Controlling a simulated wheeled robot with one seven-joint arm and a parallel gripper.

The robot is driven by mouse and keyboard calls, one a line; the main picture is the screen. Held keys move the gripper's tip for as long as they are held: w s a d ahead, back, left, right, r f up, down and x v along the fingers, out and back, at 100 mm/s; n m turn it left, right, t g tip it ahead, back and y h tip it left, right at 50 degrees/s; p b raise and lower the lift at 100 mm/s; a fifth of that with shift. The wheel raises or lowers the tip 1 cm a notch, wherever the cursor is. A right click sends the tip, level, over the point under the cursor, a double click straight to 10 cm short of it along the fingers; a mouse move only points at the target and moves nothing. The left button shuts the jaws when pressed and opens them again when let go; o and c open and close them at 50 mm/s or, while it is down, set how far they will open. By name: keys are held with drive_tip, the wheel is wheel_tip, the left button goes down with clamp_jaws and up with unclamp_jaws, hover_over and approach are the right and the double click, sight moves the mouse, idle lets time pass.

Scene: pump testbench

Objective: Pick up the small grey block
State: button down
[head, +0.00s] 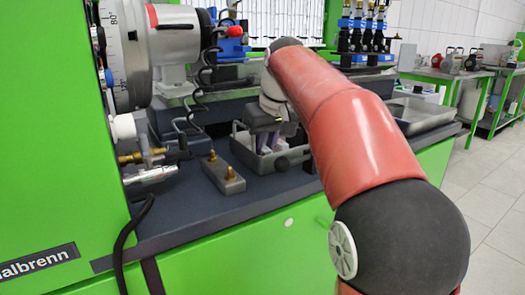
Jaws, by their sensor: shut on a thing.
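My gripper (268,144) points down into a shallow grey metal tray (243,148) on the dark bench top. Its pale fingers are shut on a small grey thing, which I take for the small grey block. It is mostly hidden by the fingers, and I cannot tell whether it touches the tray floor. My red arm reaches in from the right and covers the tray's right side.
A flat grey plate with two brass fittings (223,178) lies left of the tray. The large testbench head (165,45) and hoses stand at left. Another metal tray (420,113) lies right.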

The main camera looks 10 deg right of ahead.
sight(265, 149)
wheel_tip(265, 149, up, 10)
drive_tip(key=p, duration=0.3)
idle(0.3)
wheel_tip(265, 149, down, 8)
drive_tip(key=b, duration=0.2)
drive_tip(key=shift+f+b, duration=0.1)
drive_tip(key=shift+b, duration=0.2)
drive_tip(key=shift+f, duration=0.7)
drive_tip(key=shift+f, duration=0.1)
drive_tip(key=shift+f, duration=0.15)
drive_tip(key=c, duration=1.3)
unclamp_jaws()
